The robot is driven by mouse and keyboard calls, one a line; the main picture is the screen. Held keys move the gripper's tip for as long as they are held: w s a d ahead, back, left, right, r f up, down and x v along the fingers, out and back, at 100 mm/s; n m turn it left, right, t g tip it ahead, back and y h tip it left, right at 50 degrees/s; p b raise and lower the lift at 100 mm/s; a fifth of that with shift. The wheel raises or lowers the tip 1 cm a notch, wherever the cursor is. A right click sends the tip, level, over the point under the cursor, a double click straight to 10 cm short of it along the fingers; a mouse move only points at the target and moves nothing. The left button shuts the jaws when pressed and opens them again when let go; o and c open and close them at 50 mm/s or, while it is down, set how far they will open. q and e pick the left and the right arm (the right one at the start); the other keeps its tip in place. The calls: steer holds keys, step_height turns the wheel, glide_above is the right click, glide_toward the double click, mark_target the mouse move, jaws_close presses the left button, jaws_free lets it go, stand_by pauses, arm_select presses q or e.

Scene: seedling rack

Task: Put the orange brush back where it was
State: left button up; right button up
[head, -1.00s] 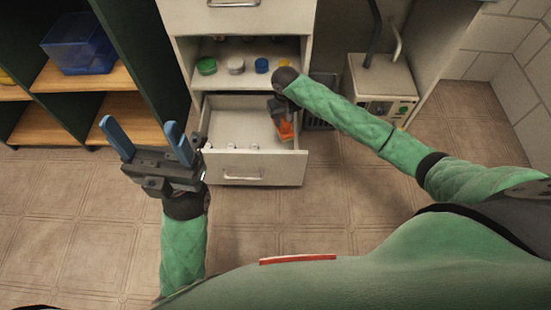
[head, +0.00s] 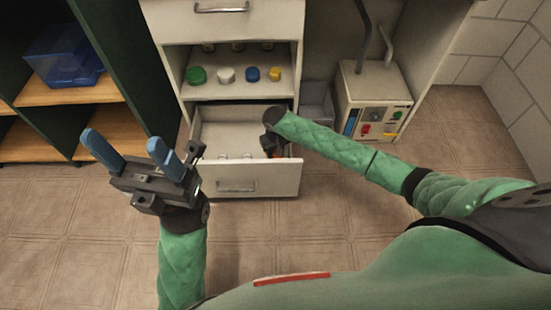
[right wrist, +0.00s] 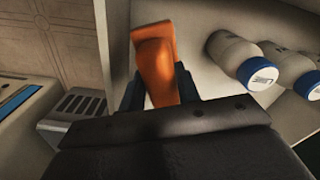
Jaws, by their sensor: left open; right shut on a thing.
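My right gripper (head: 271,147) is shut on the orange brush (right wrist: 154,62), whose orange part stands between the two dark fingers in the right wrist view. The gripper is over the right side of the open drawer (head: 240,182), pointing down. In the head view my wrist hides most of the brush, and I cannot tell whether it touches the drawer floor.
Above the drawer is a shelf with green (head: 196,75), white, blue and yellow lids. A blue box (head: 75,58) sits in the dark shelving at left.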

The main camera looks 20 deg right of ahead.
step_height(320, 180, down, 4)
steer(key=shift+f+b, duration=0.25)
steer(key=shift+b, duration=0.45)
steer(key=o, duration=0.9)
steer(key=shift+f, duration=0.1)
steer(key=shift+o, duration=0.2)
